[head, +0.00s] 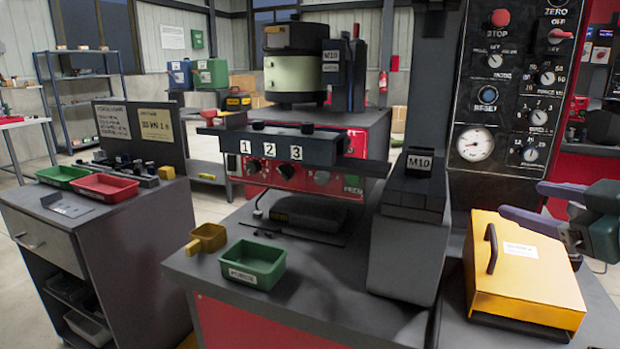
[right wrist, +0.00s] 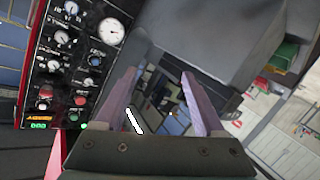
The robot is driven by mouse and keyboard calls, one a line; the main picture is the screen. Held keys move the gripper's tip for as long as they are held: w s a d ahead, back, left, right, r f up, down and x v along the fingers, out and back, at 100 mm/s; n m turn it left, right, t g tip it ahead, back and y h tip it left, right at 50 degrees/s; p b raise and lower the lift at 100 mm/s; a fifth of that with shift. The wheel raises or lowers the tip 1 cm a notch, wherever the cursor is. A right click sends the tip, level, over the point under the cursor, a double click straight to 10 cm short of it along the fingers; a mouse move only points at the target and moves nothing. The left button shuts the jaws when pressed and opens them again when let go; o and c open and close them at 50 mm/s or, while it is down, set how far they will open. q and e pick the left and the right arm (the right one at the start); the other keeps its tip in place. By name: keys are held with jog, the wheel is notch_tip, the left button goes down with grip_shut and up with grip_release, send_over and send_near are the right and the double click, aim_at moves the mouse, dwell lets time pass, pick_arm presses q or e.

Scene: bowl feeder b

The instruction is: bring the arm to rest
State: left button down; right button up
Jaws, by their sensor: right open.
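My right gripper (head: 517,205) shows at the right edge of the head view, above a yellow box with a black handle (head: 525,270). Its two pale purple fingers are apart. In the right wrist view the fingers of the right gripper (right wrist: 160,100) also stand apart with nothing between them. I cannot tell from these views whether the gripper touches the yellow box. My left gripper is not in view.
A control panel with dials (head: 515,85) stands behind the right gripper. The bowl feeder (head: 293,65) and its numbered rail (head: 285,146) stand in the middle. A green tray (head: 253,264) lies on the bench front. A dark cabinet (head: 110,225) bears red and green trays at left.

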jog(key=s+a+f+n+g, duration=0.1)
jog(key=s+a+f+g, duration=0.3)
jog(key=s, duration=0.3)
jog(key=s+a+f+n+g, duration=0.1)
jog(key=s+a+f+g, duration=0.15)
jog(key=s+f, duration=0.5)
jog(key=s+d+m+g+h, duration=0.15)
jog(key=s+g+h, duration=0.3)
jog(key=s, duration=0.95)
jog(key=s+a+m+y, duration=0.1)
jog(key=a+m+y, duration=0.3)
jog(key=a, duration=0.7)
notch_tip(320, 180, up, 48)
jog(key=p, duration=4.8)
jog(key=shift+d+g, duration=0.4)
jog(key=shift+d, duration=0.05)
jog(key=shift+s+f, duration=0.1)
